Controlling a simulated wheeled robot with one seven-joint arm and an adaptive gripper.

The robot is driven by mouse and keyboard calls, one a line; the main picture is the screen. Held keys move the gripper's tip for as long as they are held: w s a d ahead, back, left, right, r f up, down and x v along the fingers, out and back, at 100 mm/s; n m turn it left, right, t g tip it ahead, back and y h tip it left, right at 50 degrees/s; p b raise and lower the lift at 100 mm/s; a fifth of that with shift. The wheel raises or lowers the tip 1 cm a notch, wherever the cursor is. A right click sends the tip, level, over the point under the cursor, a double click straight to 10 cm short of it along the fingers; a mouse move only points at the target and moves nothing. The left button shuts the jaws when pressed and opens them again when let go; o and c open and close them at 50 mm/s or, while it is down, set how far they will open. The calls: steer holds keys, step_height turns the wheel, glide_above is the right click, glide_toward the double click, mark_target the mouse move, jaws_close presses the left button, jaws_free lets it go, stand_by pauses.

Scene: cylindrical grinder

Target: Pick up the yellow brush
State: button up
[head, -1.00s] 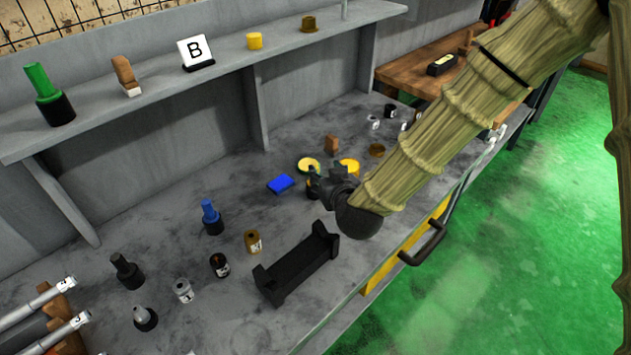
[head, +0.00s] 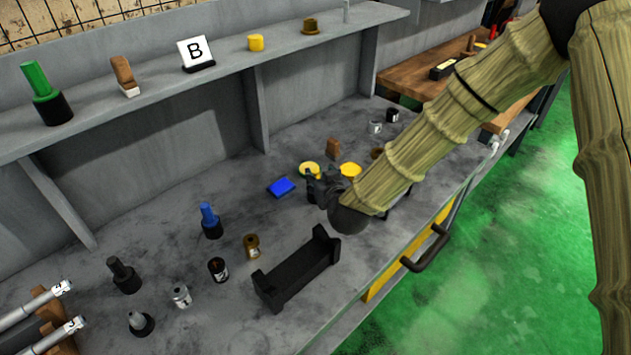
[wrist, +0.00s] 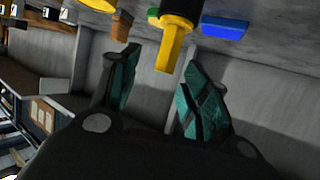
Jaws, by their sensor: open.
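The yellow brush, with a yellow handle and a black lower part, shows in the wrist view (wrist: 172,42). Its handle points towards my gripper and lies between the fingertips in that picture, with no clear contact. In the head view it is mostly hidden behind my gripper (head: 318,187), with only a bit of yellow showing. My gripper is open and empty above the bench; in the wrist view its two fingers (wrist: 160,72) are spread on either side of the handle.
A blue block (head: 281,187) lies left of my gripper, and yellow round pieces (head: 350,170) lie behind it. A black cradle (head: 297,268) stands in front. A blue-handled brush (head: 210,220) and several small jars stand further left. A shelf (head: 160,92) runs along the back.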

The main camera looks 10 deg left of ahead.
mark_target(317, 175)
steer(key=shift+a+p+x, duration=0.25)
steer(key=shift+p+x, duration=0.55)
steer(key=shift+x, duration=1.65)
steer(key=shift+s+f, duration=0.1)
steer(key=shift+s, duration=0.05)
jaws_close()
